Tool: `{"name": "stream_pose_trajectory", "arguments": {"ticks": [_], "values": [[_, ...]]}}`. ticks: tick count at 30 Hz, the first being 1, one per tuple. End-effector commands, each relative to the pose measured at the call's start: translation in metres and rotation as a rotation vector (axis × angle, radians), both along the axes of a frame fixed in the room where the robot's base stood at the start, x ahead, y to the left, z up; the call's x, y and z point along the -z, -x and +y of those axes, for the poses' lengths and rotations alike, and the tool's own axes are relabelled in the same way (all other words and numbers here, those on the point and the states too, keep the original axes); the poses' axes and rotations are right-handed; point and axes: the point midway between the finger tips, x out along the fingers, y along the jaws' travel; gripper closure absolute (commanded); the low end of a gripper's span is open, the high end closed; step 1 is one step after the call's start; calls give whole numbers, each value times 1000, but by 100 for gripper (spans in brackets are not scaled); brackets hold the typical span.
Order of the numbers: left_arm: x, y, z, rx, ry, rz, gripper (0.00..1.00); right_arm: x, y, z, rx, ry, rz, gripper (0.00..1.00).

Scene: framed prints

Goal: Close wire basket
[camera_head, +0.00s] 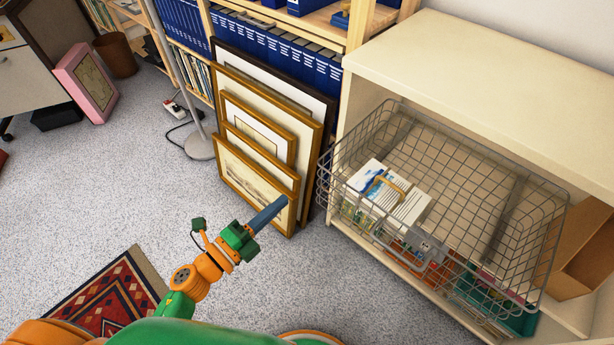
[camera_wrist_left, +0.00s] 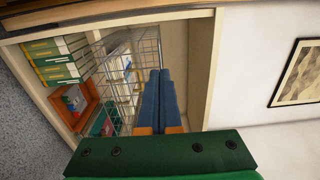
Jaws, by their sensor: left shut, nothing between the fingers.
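The wire basket (camera_head: 440,190) is pulled out from the cream cabinet (camera_head: 500,70), its front part sticking out past the cabinet's front. Books or cards (camera_head: 385,198) lie in it. The left gripper (camera_head: 284,203) is shut and empty, left of the basket and apart from it, in front of the framed prints. In the left wrist view its blue fingers (camera_wrist_left: 160,95) lie side by side, and the basket (camera_wrist_left: 135,65) shows beyond them inside the cabinet. My right gripper is not in view.
Several gold-framed prints (camera_head: 262,140) lean against a bookshelf left of the cabinet. A lamp base (camera_head: 199,146) stands on the carpet beside them. A patterned rug (camera_head: 112,300) lies at lower left. Orange and green items sit below the basket. The grey carpet between is clear.

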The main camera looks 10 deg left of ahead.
Motion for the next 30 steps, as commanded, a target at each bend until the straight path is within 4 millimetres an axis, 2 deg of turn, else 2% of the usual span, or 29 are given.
{"name": "stream_pose_trajectory", "arguments": {"ticks": [9, 15, 20, 30], "values": [[-1, -58, -39, -2, 4, -1, 100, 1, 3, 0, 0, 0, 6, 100], [0, -83, -55, -3, 4, 3, 100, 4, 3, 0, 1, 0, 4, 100], [0, -89, -60, -2, 4, 4, 100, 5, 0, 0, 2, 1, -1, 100], [0, -90, -60, -2, 4, 4, 100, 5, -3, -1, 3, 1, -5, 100]]}}
